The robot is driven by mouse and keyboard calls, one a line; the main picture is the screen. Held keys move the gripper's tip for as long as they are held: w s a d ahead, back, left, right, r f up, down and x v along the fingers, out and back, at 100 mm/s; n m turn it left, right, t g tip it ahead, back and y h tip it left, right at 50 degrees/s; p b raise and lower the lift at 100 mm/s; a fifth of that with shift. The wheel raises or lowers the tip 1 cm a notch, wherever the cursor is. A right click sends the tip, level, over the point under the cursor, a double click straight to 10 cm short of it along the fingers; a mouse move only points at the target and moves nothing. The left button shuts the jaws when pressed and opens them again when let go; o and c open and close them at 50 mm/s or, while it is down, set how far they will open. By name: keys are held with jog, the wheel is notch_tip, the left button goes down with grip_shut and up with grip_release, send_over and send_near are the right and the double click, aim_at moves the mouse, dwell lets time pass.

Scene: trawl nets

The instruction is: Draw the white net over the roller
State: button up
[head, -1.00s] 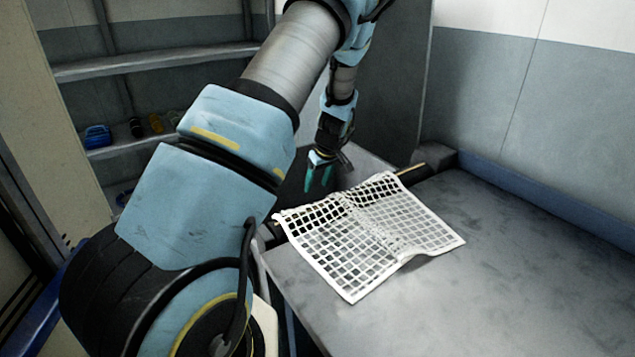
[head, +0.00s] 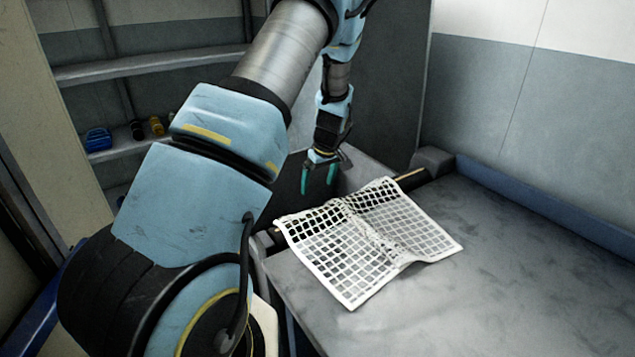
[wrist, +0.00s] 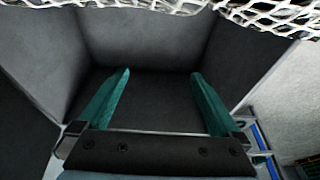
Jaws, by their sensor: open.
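The white net (head: 345,262) lies on the grey table, its far part raised in a ridge over the roller. The roller (head: 411,174) shows only as a short wooden-coloured end beyond the net's far corner; the net hides most of it. My gripper (head: 320,180) hangs fingers down behind the net's far edge, apart from it. In the wrist view its green fingers (wrist: 160,95) are wide apart with nothing between them. The net's edge (wrist: 265,14) crosses the top of that view.
The grey table (head: 520,270) is clear right of the net. A blue rail (head: 560,215) runs along its wall side. A dark, deep recess (wrist: 150,50) lies below my gripper. Shelves (head: 150,65) with small items stand at the back left.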

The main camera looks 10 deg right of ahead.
jog(key=shift+g+h, duration=0.3)
jog(key=shift+g, duration=0.4)
jog(key=r+p, duration=0.3)
jog(key=r, duration=0.1)
jog(key=shift+s+d, duration=0.2)
jog(key=shift+s, duration=0.15)
notch_tip(320, 180, up, 9)
jog(key=s+b, duration=0.1)
jog(key=b, duration=0.2)
jog(key=s+a+r+m, duration=0.1)
jog(key=s+a+m, duration=0.2)
jog(key=s+a, duration=0.5)
jog(key=s+a+r+m+h, duration=0.1)
jog(key=s+a+m, duration=0.2)
jog(key=s+a, duration=0.5)
jog(key=s, duration=0.7)
jog(key=shift+s+r+m, duration=0.3)
jog(key=shift+r, duration=0.1)
jog(key=shift+c, duration=0.2)
